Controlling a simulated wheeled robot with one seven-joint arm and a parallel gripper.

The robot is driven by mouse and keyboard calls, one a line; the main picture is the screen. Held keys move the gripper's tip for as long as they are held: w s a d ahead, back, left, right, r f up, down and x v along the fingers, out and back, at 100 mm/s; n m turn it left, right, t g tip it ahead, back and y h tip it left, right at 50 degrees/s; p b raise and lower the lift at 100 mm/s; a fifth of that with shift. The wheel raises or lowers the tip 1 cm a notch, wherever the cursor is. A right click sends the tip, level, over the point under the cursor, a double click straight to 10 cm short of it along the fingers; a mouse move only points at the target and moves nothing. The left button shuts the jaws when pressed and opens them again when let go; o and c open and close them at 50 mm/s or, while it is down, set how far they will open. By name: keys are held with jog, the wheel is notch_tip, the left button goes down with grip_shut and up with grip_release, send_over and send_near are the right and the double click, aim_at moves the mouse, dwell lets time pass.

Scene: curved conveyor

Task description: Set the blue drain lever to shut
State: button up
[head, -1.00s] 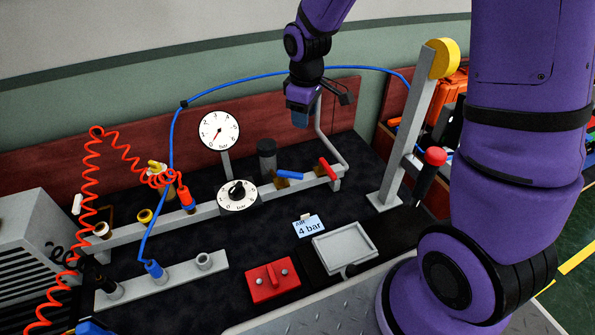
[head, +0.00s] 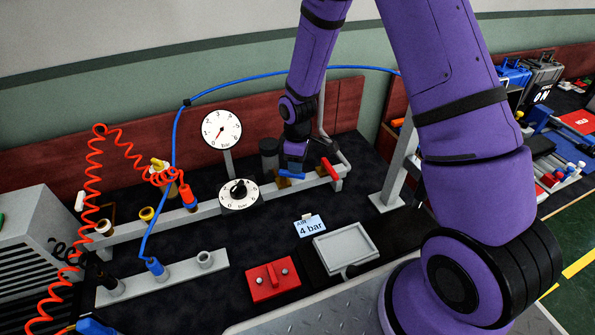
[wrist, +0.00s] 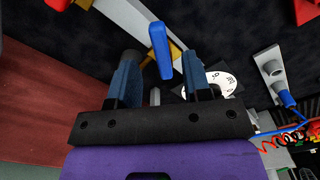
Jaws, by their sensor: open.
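The blue drain lever (head: 291,175) sits on a brass valve on the grey pipe rail, right of the round dial. In the wrist view my gripper (wrist: 163,68) is open, with one blue-grey finger on each side. The blue lever (wrist: 161,50) shows in the gap between the fingers, ahead of the palm. I see no clear contact with it.
A red lever (head: 330,168) stands close by on the right. A dark cylinder (head: 268,158) is just left of my gripper, and the dial (head: 239,194) is left of the lever. A gauge (head: 221,130) stands behind.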

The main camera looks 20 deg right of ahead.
jog(key=shift+f, duration=2.05)
grip_shut()
